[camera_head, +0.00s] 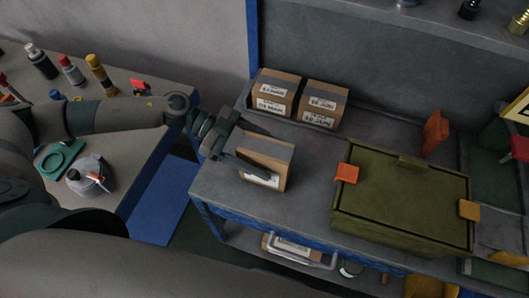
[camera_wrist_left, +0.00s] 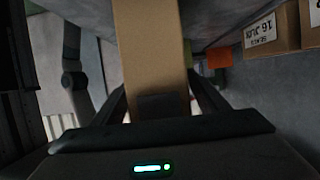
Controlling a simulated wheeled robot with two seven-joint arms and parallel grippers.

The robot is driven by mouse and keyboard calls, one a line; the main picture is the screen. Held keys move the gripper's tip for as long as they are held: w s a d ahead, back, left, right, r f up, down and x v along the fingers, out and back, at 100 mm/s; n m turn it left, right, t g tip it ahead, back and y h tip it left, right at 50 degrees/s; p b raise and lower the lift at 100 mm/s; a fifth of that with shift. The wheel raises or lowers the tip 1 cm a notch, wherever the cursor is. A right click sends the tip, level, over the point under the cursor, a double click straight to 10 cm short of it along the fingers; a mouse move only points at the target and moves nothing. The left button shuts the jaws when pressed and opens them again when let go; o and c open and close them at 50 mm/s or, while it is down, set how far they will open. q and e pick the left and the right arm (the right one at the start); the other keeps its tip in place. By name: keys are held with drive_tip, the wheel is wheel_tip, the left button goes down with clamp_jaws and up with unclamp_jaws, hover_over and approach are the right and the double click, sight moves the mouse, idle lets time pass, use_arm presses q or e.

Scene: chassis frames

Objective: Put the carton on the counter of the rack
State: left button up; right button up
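The carton (camera_head: 272,153) is a brown box with a grey tape strip and a white label. It is at the left part of the grey rack counter (camera_head: 222,184), upright or nearly so; I cannot tell whether its base touches the surface. My left gripper (camera_head: 262,152) reaches in from the left with one finger along each side of the carton, shut on it. In the left wrist view the carton (camera_wrist_left: 150,50) stands between the two dark fingers, its lower end hidden by the gripper body. My right gripper is not in view.
Two similar cartons (camera_head: 276,92) (camera_head: 323,104) stand behind on the counter. A green case (camera_head: 400,205) with orange latches is to the right. A workbench (camera_head: 120,185) with bottles (camera_head: 41,62) is at left. Bare counter lies around the held carton.

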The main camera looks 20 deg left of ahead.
use_arm(q)
drive_tip(key=shift+r, duration=0.15)
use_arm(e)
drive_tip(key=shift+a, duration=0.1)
use_arm(q)
drive_tip(key=shift+a, duration=0.3)
drive_tip(key=shift+b+v, duration=2.4)
drive_tip(key=shift+v, duration=3.35)
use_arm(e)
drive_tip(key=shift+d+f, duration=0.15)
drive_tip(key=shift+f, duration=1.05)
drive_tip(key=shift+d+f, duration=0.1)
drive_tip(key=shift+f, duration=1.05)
use_arm(q)
drive_tip(key=shift+r, duration=0.1)
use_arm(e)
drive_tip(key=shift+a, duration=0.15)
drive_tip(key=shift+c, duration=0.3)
